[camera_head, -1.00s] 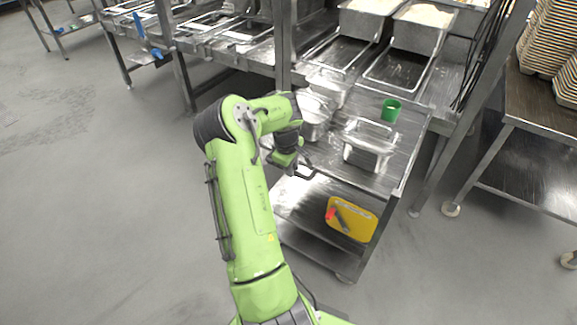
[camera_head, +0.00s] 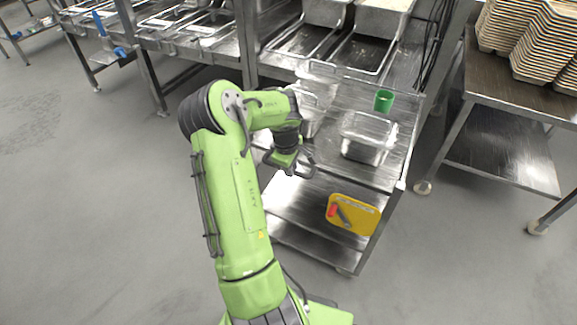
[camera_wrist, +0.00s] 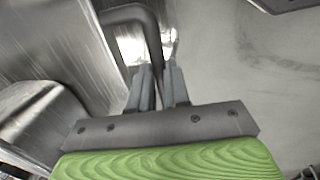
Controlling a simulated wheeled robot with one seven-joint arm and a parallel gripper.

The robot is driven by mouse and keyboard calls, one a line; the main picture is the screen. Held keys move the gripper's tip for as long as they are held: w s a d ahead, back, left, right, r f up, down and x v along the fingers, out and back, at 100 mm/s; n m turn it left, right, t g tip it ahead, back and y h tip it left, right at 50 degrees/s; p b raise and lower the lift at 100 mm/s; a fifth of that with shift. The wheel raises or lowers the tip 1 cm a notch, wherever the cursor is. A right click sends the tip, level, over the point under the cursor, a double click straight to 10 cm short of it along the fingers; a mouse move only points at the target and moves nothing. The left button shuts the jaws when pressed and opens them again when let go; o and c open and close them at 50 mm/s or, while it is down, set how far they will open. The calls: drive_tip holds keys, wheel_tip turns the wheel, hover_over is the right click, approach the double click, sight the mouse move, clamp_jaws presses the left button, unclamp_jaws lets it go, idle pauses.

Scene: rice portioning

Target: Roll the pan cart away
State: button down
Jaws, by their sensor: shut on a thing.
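The pan cart (camera_head: 398,186) is a steel two-shelf cart in the middle of the head view, close against the long steel counter. Steel pans (camera_head: 367,139) and a green cup (camera_head: 384,101) stand on its top. A yellow board with a red-and-dark item (camera_head: 353,214) is on its lower part. My gripper (camera_head: 300,172) is at the cart's near left end. In the wrist view, my gripper's fingers (camera_wrist: 159,85) are shut on the dark bent bar of the cart handle (camera_wrist: 150,38). Part of the cart's left end is hidden behind my arm.
The steel counter (camera_head: 216,54) with trays and food pans runs along the back. A side table (camera_head: 515,85) with stacked brown trays stands at the right on casters (camera_head: 423,187). Open grey floor (camera_head: 90,190) lies to the left and in front.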

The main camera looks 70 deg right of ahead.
drive_tip(key=shift+s, duration=0.1)
drive_tip(key=c, duration=1.1)
unclamp_jaws()
drive_tip(key=shift+r, duration=0.1)
drive_tip(key=a+r+p, duration=0.3)
drive_tip(key=r+p, duration=0.2)
drive_tip(key=r, duration=1)
drive_tip(key=shift+w+r, duration=0.15)
drive_tip(key=shift+w, duration=0.15)
